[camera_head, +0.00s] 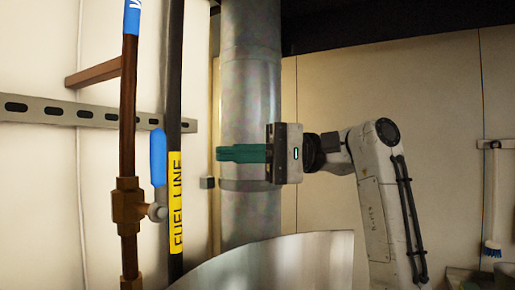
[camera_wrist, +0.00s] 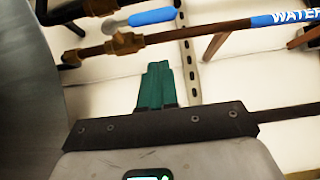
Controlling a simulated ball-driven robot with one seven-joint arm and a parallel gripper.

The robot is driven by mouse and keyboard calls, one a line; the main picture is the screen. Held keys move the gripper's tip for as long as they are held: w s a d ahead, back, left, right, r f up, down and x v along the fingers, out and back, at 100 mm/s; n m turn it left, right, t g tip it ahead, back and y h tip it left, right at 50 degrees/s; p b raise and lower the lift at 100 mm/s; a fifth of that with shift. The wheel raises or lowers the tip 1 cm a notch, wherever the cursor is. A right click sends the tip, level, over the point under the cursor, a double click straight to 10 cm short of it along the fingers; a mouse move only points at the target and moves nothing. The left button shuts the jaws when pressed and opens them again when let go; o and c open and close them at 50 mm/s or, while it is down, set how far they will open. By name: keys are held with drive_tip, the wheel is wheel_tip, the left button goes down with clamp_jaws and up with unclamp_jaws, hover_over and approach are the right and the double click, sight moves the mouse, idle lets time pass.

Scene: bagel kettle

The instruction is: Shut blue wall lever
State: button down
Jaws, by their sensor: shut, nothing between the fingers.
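The blue wall lever (camera_head: 158,157) stands upright beside a brown copper pipe, roughly parallel to it. It joins a brass valve (camera_head: 127,206) at its lower end. In the wrist view the blue lever (camera_wrist: 153,17) lies near the top, along the pipe from its brass valve (camera_wrist: 122,43). My gripper (camera_head: 218,153) has green fingers, shut together and empty, pointing left toward the lever at about its height. A clear gap shows between them. In the wrist view my gripper (camera_wrist: 158,64) appears below the lever and pipe, not visibly touching them.
A black pipe with a yellow FUEL LINE label (camera_head: 176,203) runs just right of the lever. A thick grey duct (camera_head: 250,90) stands behind my gripper. A curved metal rim (camera_head: 280,262) rises below. A slotted rail (camera_head: 60,111) crosses the wall. A brush (camera_head: 492,248) hangs far right.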

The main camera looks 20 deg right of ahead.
sight(159, 175)
drive_tip(key=s+a+p, duration=0.1)
drive_tip(key=s+a, duration=0.2)
drive_tip(key=a, duration=0.3)
drive_tip(key=shift+a, duration=0.1)
